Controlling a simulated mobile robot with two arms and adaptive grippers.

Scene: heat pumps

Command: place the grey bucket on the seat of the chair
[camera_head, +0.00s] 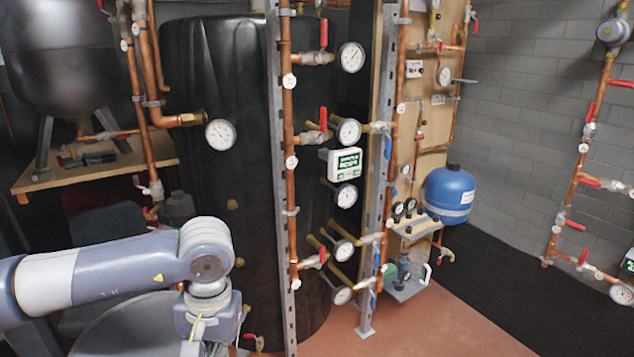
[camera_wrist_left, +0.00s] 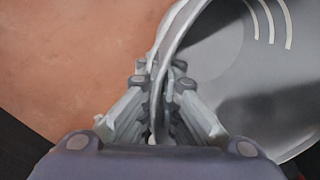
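The grey bucket (camera_head: 125,332) shows in the head view at the bottom left, partly hidden by my left arm and cut by the frame edge. In the left wrist view the bucket (camera_wrist_left: 225,60) fills the upper right, with pale curved marks inside. My left gripper (camera_wrist_left: 163,85) has its two fingers on either side of the bucket's rim, closed on it. In the head view the gripper is mostly below the frame. A dark grey chair (camera_head: 103,222) seems to stand behind my arm, below the wooden shelf; its seat is largely hidden. My right gripper is not in view.
A large black tank (camera_head: 235,130) stands just behind my arm, with copper pipes, gauges and red valve levers in front. A wooden shelf (camera_head: 95,168) carries dark tools at left. Reddish floor (camera_head: 430,320) is clear at lower right.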

